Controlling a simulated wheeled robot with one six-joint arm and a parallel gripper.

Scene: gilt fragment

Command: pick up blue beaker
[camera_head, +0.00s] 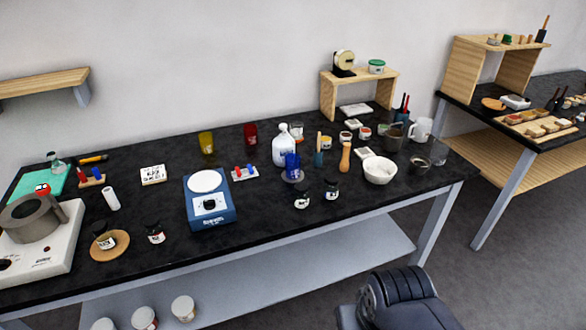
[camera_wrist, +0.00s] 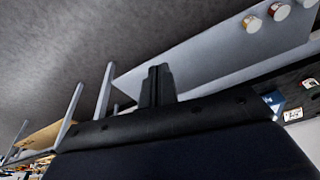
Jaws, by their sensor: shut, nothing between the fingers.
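A blue beaker (camera_head: 292,167) stands on a dark round coaster on the black bench, right of the middle in the head view. A clear jug with a white cap stands just behind it and small dark jars stand in front. My gripper (camera_wrist: 158,72) shows in the wrist view with its two dark fingers together and nothing between them. It is apart from the beaker. The beaker is not seen in the wrist view. In the head view part of my dark arm shows at the bottom right, and the fingers cannot be made out there.
A blue scale (camera_head: 209,203) stands left of the beaker and a white bowl (camera_head: 380,171) to its right. Yellow (camera_head: 206,142) and red (camera_head: 250,132) beakers stand farther back. A lower shelf (camera_head: 270,272) runs beneath the bench. A second table (camera_head: 520,138) stands at right.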

